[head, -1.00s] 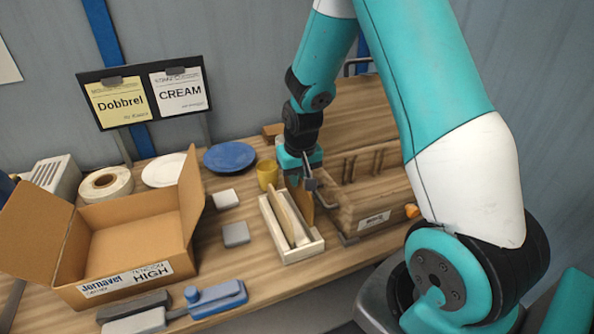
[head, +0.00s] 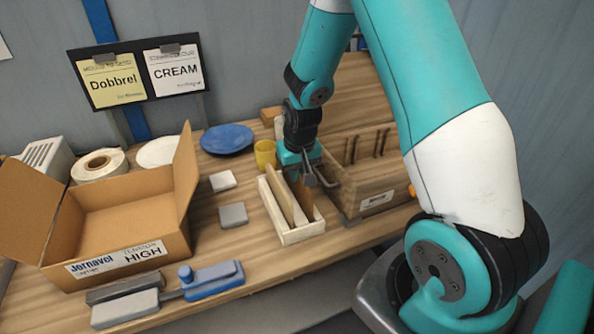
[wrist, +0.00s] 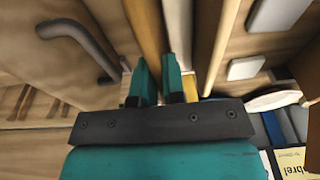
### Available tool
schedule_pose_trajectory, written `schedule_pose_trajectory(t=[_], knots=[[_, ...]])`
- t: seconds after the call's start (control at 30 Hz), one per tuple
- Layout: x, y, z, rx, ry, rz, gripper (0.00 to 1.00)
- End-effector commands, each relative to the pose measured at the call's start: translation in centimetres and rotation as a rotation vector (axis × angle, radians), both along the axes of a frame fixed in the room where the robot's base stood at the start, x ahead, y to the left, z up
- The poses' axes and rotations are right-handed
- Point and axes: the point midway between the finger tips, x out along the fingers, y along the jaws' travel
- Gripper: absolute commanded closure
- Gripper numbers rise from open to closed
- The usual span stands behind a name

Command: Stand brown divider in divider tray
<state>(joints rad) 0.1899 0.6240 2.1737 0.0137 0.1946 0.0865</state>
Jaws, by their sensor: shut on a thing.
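The brown divider (head: 306,196) is a thin board held upright on edge by my gripper (head: 312,174). It is at the right side of the pale wooden divider tray (head: 294,237), and its lower edge seems to be within the tray's right part. I cannot tell whether it touches the tray floor. In the head view that pale divider (head: 284,197) stands tilted in the tray, left of the brown one.
A wooden box with slots (head: 372,202) stands close on the tray's right. A yellow cup (head: 265,153) is behind the tray. Grey block (head: 233,214), white block (head: 222,180) and an open carton (head: 125,220) lie left. A blue plate (head: 227,138) is at the back.

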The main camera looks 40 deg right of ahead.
Motion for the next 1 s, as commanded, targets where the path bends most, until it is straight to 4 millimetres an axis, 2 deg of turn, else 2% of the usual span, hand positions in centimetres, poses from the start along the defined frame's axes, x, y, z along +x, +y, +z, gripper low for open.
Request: schedule_pose_trajectory(t=[0.33,0.4,0.5,0.83,1.0], knots=[[0.0,0.0,-0.2,0.000,-0.001,0.000,1.00],[0.0,0.0,-0.2,0.000,-0.001,0.000,0.78],[0.0,0.0,-0.2,0.000,-0.001,0.000,0.60],[0.0,0.0,0.1,-0.001,-0.002,0.000,0.60],[-0.3,0.1,2.5,-0.001,-0.006,0.000,0.60]])
